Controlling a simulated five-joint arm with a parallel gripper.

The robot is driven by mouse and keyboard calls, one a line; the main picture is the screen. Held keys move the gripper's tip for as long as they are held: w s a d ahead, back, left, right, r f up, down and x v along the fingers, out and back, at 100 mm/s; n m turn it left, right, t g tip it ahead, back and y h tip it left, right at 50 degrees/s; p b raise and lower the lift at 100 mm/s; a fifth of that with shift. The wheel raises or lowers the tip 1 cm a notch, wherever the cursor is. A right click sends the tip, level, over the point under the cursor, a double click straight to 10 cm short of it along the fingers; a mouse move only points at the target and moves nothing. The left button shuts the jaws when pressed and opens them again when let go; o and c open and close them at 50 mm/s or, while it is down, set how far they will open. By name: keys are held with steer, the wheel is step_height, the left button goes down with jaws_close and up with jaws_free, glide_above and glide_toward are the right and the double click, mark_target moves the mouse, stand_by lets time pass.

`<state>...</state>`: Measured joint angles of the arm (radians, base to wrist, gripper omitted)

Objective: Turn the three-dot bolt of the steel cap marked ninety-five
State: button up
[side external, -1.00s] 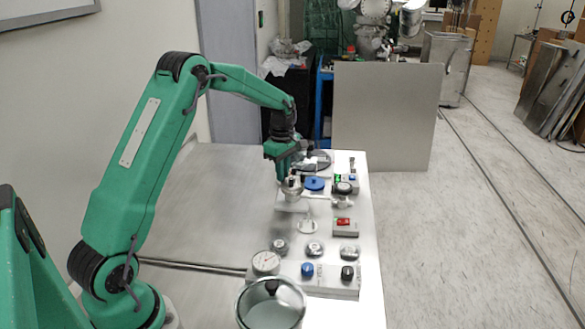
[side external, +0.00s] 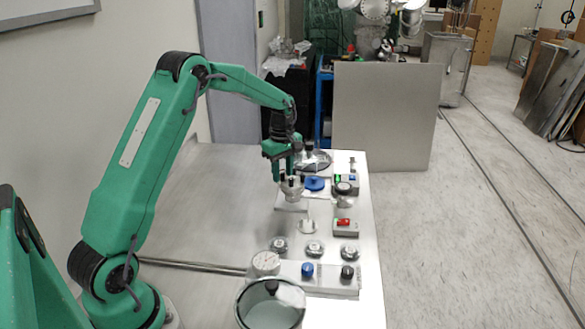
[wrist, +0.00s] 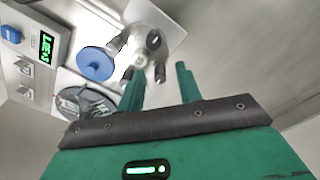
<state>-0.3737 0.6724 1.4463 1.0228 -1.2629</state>
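A steel cap (side external: 292,193) stands on a pale block near the far part of the bench. In the wrist view, the round cap (wrist: 145,45) carries several dark bolts around its rim. Its markings and the dots on the bolts are too small to read. My gripper (side external: 284,172) is just above the cap, pointing down. In the wrist view, my gripper (wrist: 158,78) has its two green fingers apart with nothing between them. One dark bolt (wrist: 127,74) shows close to the left fingertip; I cannot tell whether they touch.
A blue disc (side external: 314,184) lies right of the cap, with a dark round lid (side external: 316,162) behind. A gauge (side external: 265,263) and glass-lidded pot (side external: 270,308) are in front. The left bench is clear.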

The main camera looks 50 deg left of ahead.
steer(key=shift+r, duration=3.9)
steer(key=n, duration=0.6)
steer(key=shift+f, duration=0.1)
steer(key=shift+f, duration=3.9)
